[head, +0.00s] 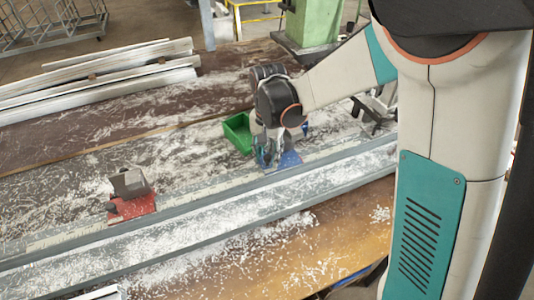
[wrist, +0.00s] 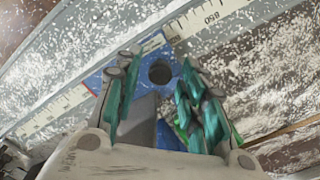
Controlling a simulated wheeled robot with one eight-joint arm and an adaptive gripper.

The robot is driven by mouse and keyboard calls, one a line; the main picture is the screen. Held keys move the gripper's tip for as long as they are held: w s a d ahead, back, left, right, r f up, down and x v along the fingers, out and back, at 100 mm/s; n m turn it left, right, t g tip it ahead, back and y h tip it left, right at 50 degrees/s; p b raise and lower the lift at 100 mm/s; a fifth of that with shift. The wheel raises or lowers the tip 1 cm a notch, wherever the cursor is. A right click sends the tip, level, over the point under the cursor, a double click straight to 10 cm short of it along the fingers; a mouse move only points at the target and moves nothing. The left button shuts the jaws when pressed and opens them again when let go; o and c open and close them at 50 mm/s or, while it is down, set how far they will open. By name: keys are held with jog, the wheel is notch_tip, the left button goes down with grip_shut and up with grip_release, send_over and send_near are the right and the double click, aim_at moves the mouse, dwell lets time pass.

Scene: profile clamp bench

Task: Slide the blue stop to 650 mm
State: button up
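The blue stop (head: 289,160) sits on the scaled rail, right of centre in the head view. In the wrist view its blue plate (wrist: 97,80) shows with a grey block (wrist: 139,118) and a dark round knob or hole (wrist: 160,71). The rail's scale (wrist: 190,25) runs past it, and the printed 850 (wrist: 212,17) is just right of the stop. The exact reading at its edge is unclear. My gripper (wrist: 158,65) points down over the stop, its teal-padded fingers apart on either side of the block. I cannot tell whether either finger touches it.
A red stop (head: 133,206) with a grey block on it sits on the same rail to the left. The rail between the stops is clear except for shavings. A green bin (head: 238,132) stands behind my gripper. Pale profiles (head: 100,85) lie at the back left.

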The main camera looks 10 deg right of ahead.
jog(key=shift+r, duration=0.15)
notch_tip(320, 180, up, 12)
dwell(0.7)
jog(key=s+d+n+t, duration=0.3)
jog(key=s+d, duration=0.2)
jog(key=s, duration=0.5)
jog(key=s+d+n+t+b, duration=0.1)
jog(key=s+d+n+t, duration=0.2)
jog(key=s+d, duration=0.3)
jog(key=shift+s+r+t+b, duration=0.35)
jog(key=shift+s+t, duration=0.25)
jog(key=shift+s, duration=1.55)
jog(key=shift+c, duration=0.2)
dwell(0.3)
